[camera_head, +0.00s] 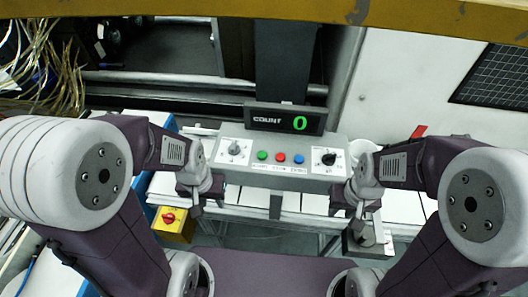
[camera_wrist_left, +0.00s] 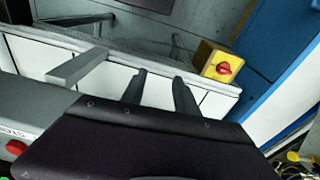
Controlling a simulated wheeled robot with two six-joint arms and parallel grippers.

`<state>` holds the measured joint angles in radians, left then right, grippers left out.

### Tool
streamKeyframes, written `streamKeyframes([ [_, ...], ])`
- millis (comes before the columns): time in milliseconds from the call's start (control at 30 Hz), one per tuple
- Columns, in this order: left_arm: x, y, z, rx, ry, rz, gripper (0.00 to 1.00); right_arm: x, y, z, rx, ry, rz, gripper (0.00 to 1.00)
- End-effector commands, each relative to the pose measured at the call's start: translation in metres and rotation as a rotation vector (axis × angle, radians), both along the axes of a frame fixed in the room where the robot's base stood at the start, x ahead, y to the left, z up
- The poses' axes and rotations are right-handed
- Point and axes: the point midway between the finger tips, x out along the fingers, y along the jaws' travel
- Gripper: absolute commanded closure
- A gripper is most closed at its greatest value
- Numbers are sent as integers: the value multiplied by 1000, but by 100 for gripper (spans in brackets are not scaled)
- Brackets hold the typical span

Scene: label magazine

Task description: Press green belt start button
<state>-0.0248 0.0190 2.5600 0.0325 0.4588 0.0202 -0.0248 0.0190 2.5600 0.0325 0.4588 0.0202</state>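The green button (camera_head: 262,155) is the leftmost of three coloured buttons on the grey control panel (camera_head: 225,160), beside a red button (camera_head: 280,157) and a blue button (camera_head: 298,159). A display (camera_head: 285,119) above reads COUNT 0. My left gripper (camera_head: 196,207) is below and left of the panel in the head view, apart from the green button. In the left wrist view its two fingers (camera_wrist_left: 159,93) are spread with nothing between them. The red button (camera_wrist_left: 15,147) shows at that view's left edge. My right gripper (camera_head: 347,211) hangs near the panel's right end; its finger gap is unclear.
Knobs sit left (camera_head: 234,148) and right (camera_head: 328,157) of the buttons. A yellow box (camera_head: 174,228) with a red switch stands at lower left. The white conveyor (camera_head: 285,201) runs below the panel. Loose cables (camera_head: 45,65) hang at upper left.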

Motion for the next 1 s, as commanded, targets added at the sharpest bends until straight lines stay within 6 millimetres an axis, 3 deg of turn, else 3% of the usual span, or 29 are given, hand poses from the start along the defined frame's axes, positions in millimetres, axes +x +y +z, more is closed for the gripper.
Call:
streamKeyframes([
  [367, 0, 0, 0, 0, 0, 0, 64, 0, 0, 0, 0, 0, 0, 67],
  [500, 0, 0, 0, 0, 0, 0, 97, 0, 0, 0, 0, 0, 0, 67],
  [533, 0, 0, 0, 0, 0, 0, 100, 0, 0, 0, 0, 0, 0, 67],
  [1000, 0, 0, 0, 0, 0, 0, 100, 0, 0, 0, 0, 0, 0, 67],
])
